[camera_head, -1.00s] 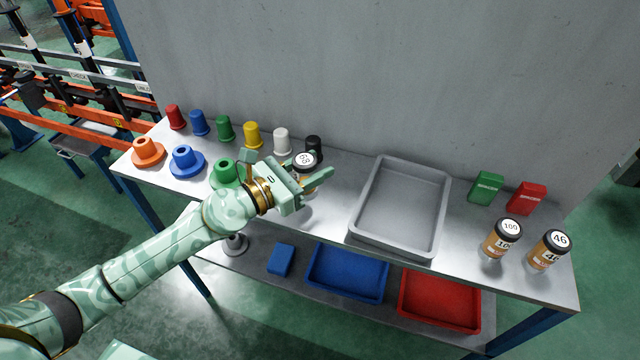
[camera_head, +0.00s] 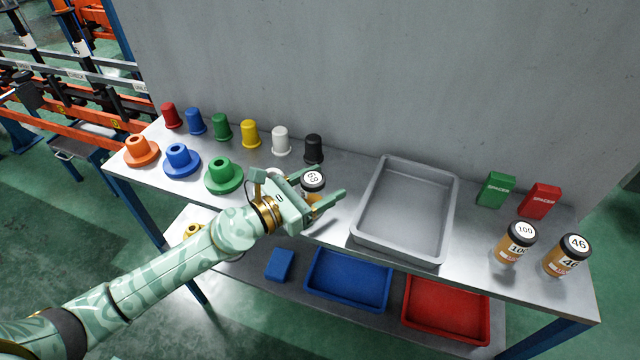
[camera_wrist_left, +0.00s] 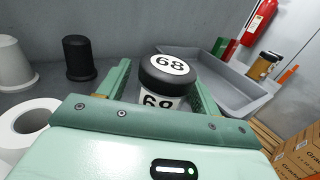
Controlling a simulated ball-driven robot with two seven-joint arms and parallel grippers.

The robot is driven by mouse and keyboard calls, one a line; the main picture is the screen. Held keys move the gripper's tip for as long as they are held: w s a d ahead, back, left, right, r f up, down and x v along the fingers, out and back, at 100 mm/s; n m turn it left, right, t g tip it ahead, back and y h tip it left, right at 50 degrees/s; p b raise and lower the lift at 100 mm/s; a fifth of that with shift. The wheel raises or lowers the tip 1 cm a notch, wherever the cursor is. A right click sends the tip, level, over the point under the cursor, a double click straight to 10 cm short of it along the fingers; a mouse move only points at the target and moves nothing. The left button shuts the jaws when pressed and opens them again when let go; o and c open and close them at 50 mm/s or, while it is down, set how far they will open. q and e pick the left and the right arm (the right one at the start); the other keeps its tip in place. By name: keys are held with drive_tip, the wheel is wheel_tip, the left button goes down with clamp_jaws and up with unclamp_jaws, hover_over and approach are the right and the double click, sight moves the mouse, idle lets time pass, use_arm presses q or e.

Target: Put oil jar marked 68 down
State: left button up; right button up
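The oil jar marked 68 (camera_head: 312,181) has a black lid with a white label and stands upright. My left gripper (camera_head: 325,188) reaches over the upper shelf of the bench with one finger on each side of the jar, and is shut on it. In the left wrist view the jar (camera_wrist_left: 168,70) shows between the two fingers, lid and number facing me. The fingers hide its lower part, so I cannot tell whether its base touches the shelf. My right gripper is not in view.
A grey tray (camera_head: 452,215) lies right of the jar. Jars marked 100 (camera_head: 518,240) and 46 (camera_head: 568,255) stand at the far right, near two spacer boxes. A black cup (camera_head: 314,148) stands behind; a green flanged piece (camera_head: 223,174) is to the left.

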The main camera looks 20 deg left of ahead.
use_arm(q)
drive_tip(key=shift+r, duration=0.3)
drive_tip(key=b+v, duration=0.6)
drive_tip(key=v, duration=0.6)
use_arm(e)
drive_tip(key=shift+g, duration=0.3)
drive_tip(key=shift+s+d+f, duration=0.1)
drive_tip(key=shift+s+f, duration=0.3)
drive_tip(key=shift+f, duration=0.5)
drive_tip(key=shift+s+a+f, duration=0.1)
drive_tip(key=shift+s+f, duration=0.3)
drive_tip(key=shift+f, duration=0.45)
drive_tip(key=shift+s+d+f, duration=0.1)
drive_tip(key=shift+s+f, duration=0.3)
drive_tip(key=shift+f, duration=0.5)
